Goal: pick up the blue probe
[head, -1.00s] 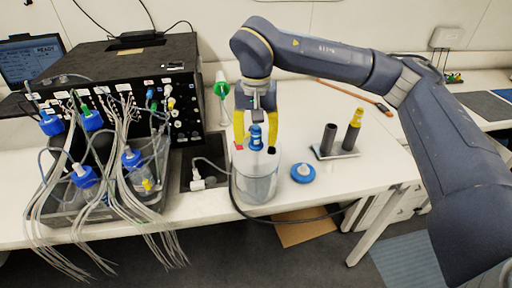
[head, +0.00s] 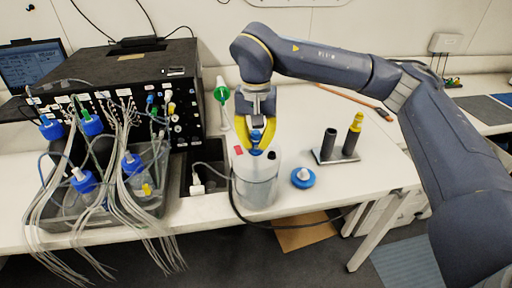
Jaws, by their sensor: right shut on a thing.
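The blue probe (head: 256,136) stands upright at the top of a translucent vessel (head: 257,184), its lower part hidden by the vessel. My right gripper (head: 257,149) has come down from above, and its yellow fingers are shut on the probe from both sides. The fingers cover part of the probe. My left gripper is not in the head view.
A blue cap (head: 303,178) lies right of the vessel. A tray of blue-capped bottles (head: 70,219) with many hanging tubes is at left, before a black box (head: 133,75). A cable loops around the vessel.

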